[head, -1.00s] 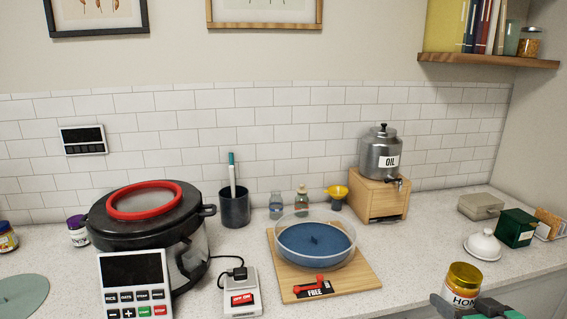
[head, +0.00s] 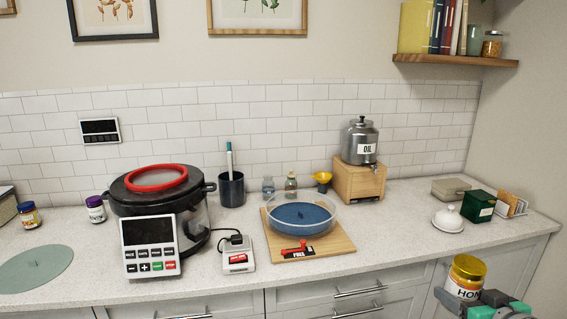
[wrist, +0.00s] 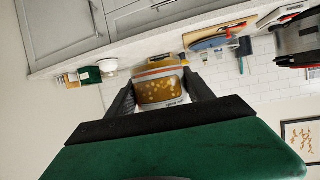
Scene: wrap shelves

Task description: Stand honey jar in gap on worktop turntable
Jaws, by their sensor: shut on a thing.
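The honey jar (head: 464,279) has a gold lid and a white label reading "HON", with the rest cut off. My gripper (head: 484,300) is shut on it, low at the right of the head view, in front of the worktop's edge. The wrist view shows the jar (wrist: 160,88) between both fingers, amber with pale spots. What looks like the turntable (head: 303,214) is a blue disc with a clear raised rim on a wooden board. A red lever (head: 294,248) and a "FREE" label are at its front. I see no jars on the disc.
Behind the disc stand two small bottles (head: 291,186), a yellow-topped item (head: 322,180) and the oil dispenser (head: 360,143). A cooker (head: 160,205) and a plugged device (head: 238,256) are to its left. A white dome (head: 448,218) and green box (head: 479,207) are right. Worktop between is clear.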

